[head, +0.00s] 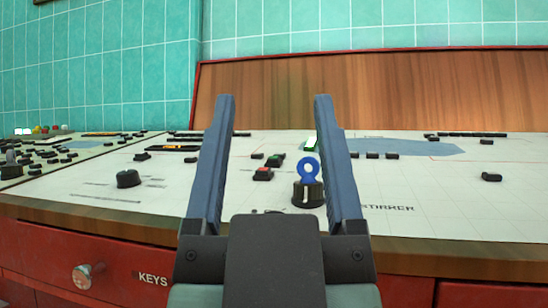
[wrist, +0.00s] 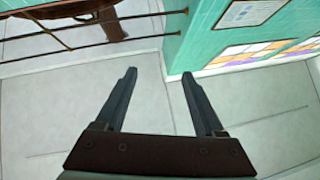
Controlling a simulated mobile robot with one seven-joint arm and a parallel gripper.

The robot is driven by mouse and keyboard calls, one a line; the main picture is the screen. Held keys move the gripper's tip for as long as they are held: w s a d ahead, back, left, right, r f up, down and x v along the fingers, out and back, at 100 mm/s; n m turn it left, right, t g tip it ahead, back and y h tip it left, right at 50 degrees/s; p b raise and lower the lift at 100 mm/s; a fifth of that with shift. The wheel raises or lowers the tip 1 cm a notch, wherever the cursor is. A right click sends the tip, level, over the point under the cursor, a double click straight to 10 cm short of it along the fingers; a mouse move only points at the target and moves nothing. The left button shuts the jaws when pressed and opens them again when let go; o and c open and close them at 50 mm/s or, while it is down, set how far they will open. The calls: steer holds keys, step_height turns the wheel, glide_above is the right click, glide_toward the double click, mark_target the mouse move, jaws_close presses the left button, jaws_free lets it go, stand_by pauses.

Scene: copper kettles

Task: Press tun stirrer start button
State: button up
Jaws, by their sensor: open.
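The white control panel (head: 235,200) spreads across the desk in the head view. A dark switch (head: 308,193) with a blue ring-shaped key (head: 309,170) stands on it, beside a partly hidden label that seems to read STIRRER (head: 387,208). Behind and left of the key are a red-topped button (head: 263,174) and a green-topped button (head: 275,160). Which button is the stirrer start cannot be read. My gripper (head: 274,97) is open and empty, its fingers upright in front of the panel and framing these controls. The wrist view shows the gripper (wrist: 160,72) with nothing between its fingers.
A dark knob (head: 128,179) stands on the panel's left part. A wooden board (head: 400,95) rises behind the panel. Below the wooden edge is a red drawer front marked KEYS (head: 50,255) with a round pull (head: 84,276). The wrist view shows railing bars (wrist: 80,45) and coloured windows (wrist: 250,55).

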jaws_close()
stand_by(1.4)
